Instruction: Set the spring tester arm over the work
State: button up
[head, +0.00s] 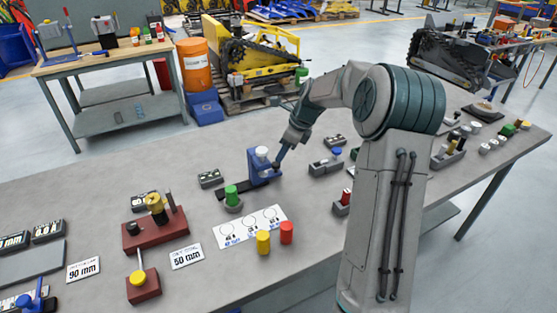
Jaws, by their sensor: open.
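A small blue stand with a white round cap (262,168) is on the grey workbench (110,210), near its middle. It may be the spring tester, but no label shows. My gripper (277,165) is at the right side of this stand, close to its upper part. The fingertips are small and dark here. I cannot tell whether they touch the stand. My gripper is open. Any swing arm on the stand and the work under it are too small or hidden to make out.
A white card with circles (249,227), a green-topped part (232,195), and yellow (263,242) and red (287,232) cylinders are in front of the stand. A dark red fixture (157,225) is to the left. Small holders (325,166) are to the right.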

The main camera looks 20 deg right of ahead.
aim_at(276, 164)
jog(key=shift+x, duration=2.75)
grip_shut()
